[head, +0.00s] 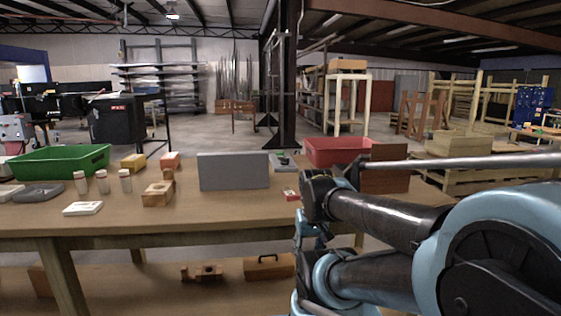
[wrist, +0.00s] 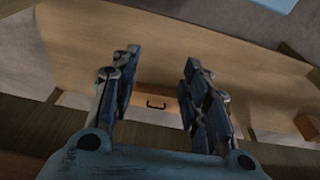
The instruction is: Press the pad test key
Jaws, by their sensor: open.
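I cannot make out a key clearly labelled as the pad test key. A small grey device with a green spot (head: 284,160) sits at the back of the table, right of the grey panel. A small red and white piece (head: 290,193) lies near the table's right part, close to my arm. My gripper (wrist: 160,60) is open and empty in the wrist view, its two dark fingers apart over a brown wooden surface. In the head view my arm comes from the right, and its fingers are not clearly seen.
An upright grey panel (head: 233,171) stands mid-table. A red bin (head: 337,148) and a brown box (head: 386,177) are right, a green bin (head: 62,160) left. A handled wooden box (head: 269,266) is on the lower shelf.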

